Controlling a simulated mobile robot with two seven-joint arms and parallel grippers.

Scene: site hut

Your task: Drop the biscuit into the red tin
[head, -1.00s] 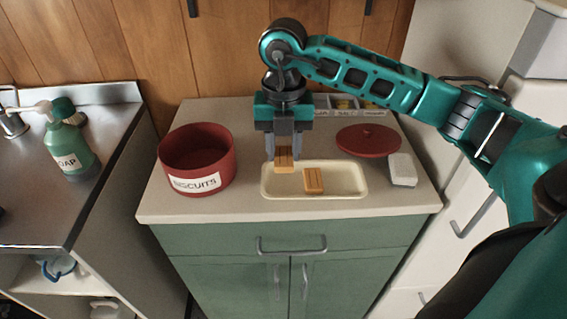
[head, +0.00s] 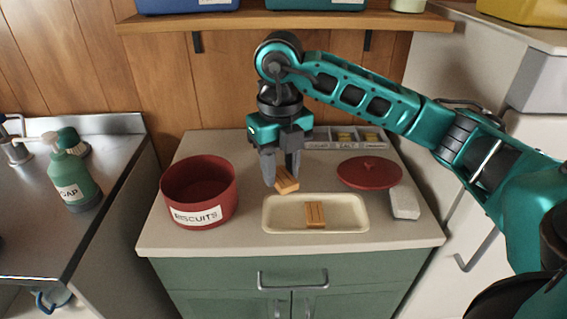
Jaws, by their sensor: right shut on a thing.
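The red tin (head: 200,196), labelled BISCUITS, stands open at the left of the counter. My right gripper (head: 281,181) points down to the right of the tin, above the back edge of the cream tray (head: 350,200). It is shut on a biscuit (head: 287,182), which hangs tilted between the fingertips. A second biscuit (head: 315,214) lies in the tray. The tin's floor is only partly visible, and I see no biscuit in it. My left gripper is not in view.
A red lid (head: 369,172) and a pale block (head: 404,204) lie to the right on the counter. A sectioned holder (head: 345,138) with labels stands at the back. A soap bottle (head: 75,180) stands by the sink at left. A shelf (head: 290,19) runs above.

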